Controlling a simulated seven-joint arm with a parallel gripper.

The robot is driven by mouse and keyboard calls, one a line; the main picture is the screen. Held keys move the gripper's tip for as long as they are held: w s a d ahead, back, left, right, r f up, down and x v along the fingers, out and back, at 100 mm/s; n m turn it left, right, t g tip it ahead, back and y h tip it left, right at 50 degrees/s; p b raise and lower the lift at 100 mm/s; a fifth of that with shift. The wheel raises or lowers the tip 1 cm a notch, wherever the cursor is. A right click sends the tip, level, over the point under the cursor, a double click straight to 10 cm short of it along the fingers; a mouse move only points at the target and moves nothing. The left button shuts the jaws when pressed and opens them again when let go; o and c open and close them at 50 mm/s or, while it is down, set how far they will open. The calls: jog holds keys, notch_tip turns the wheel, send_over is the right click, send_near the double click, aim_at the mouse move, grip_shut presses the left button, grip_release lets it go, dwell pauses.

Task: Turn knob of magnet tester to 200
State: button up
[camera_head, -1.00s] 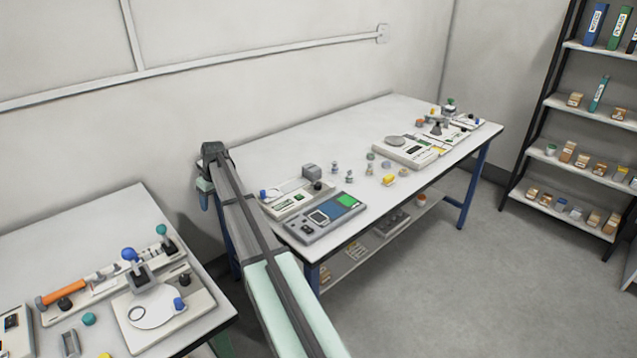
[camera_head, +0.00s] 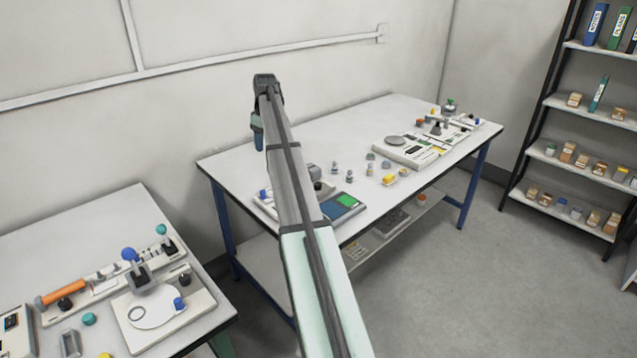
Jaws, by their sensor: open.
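My arm reaches up from the bottom of the head view, and my gripper (camera_head: 258,145) hangs from its far end, small and seen from behind. It is open, with nothing visible in it, above the back left part of the far table and apart from everything on it. A device with a blue panel and green display (camera_head: 347,201) lies at that table's near left, partly hidden by my arm. Beside it a pale device (camera_head: 264,203) with a blue knob is mostly covered by my arm. I cannot tell which device is the magnet tester; no dial marks are readable.
The far table (camera_head: 228,172) also bears several small weights, a yellow block (camera_head: 389,179) and a pale scale (camera_head: 411,153). A nearer table (camera_head: 95,222) at left holds a device with a white disc (camera_head: 160,311). A shelf rack (camera_head: 585,115) stands at right.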

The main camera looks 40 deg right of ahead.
aim_at(318, 184)
jog(key=s+d+f+m+g, duration=0.2)
jog(key=s+d+f, duration=0.1)
jog(key=s+d, duration=1)
jog(key=f, duration=1.3)
jog(key=shift+w+d+f, duration=0.1)
jog(key=shift+w+f, duration=0.1)
jog(key=shift+f, duration=0.2)
jog(key=c, duration=1.1)
